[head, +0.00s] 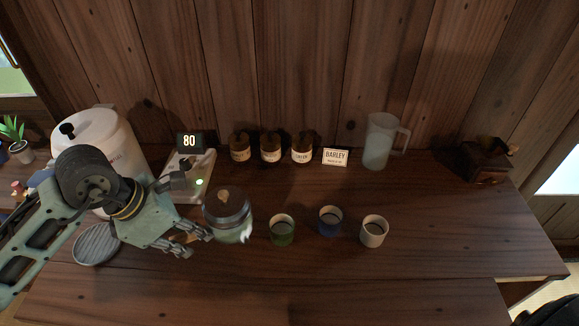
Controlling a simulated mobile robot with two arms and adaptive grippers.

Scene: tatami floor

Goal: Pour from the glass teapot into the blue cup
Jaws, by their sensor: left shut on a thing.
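The glass teapot (228,216), a round clear pot with a dark lid, is left of the cups and looks upright. My left gripper (194,240) is at its left side, shut on it; the fingers hide the exact place of the grip. I cannot tell whether the pot touches the table. The blue cup (330,222) stands upright between a green cup (282,231) on its left and a white cup (374,232) on its right. The teapot is apart from the blue cup, with the green cup between them. My right gripper is not in view.
Behind are a lit "80" display (189,141), several brown jars (271,149), a barley card (335,157) and a clear pitcher (379,143). A white urn (112,137) and round grey tray (97,246) are left.

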